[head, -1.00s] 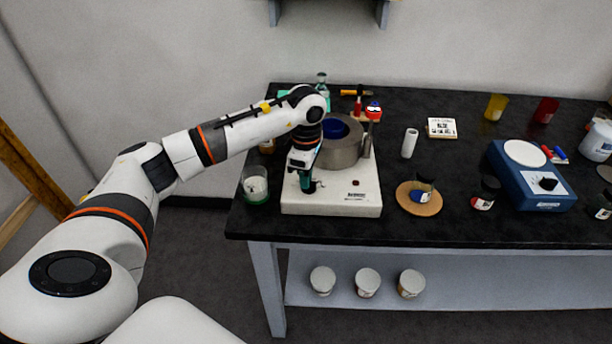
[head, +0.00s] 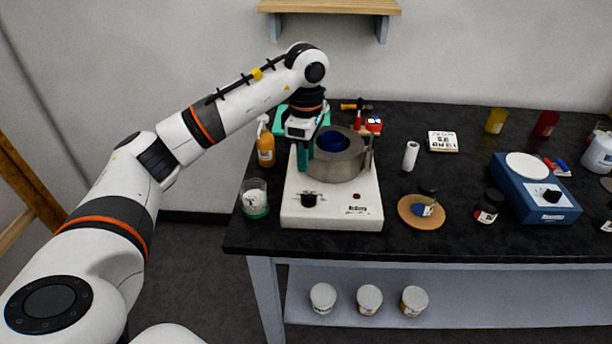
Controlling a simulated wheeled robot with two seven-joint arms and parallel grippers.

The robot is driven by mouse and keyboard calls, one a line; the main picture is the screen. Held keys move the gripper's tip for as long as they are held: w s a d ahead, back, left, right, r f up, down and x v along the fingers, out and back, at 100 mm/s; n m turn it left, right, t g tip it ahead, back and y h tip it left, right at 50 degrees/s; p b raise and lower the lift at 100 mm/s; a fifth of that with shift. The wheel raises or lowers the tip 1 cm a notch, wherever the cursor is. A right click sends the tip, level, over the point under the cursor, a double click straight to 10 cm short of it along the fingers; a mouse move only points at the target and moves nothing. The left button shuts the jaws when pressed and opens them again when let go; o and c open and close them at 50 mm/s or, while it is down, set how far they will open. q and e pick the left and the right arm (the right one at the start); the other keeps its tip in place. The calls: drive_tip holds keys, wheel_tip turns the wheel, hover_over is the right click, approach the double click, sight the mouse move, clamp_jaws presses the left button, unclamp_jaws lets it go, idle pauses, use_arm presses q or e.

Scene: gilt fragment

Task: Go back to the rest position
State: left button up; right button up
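My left arm comes in from the left and reaches over the table's left part. My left gripper (head: 304,162) points down with its teal fingers just left of the grey ring-shaped vessel (head: 338,165), above the white hotplate device (head: 296,212). The fingers overlap in this view, so I cannot tell their gap, and no held thing shows. A blue round interior (head: 333,140) shows inside the vessel. My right gripper is not in view.
On the black table (head: 466,232) stand an orange bottle (head: 265,148), a glass beaker (head: 254,203), a cork mat (head: 432,220) bearing a dark jar, a white cylinder (head: 410,156) and a blue device (head: 536,204). A wooden wall shelf (head: 330,6) hangs above.

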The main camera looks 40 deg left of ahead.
use_arm(q)
wheel_tip(320, 180, up, 2)
idle(0.6)
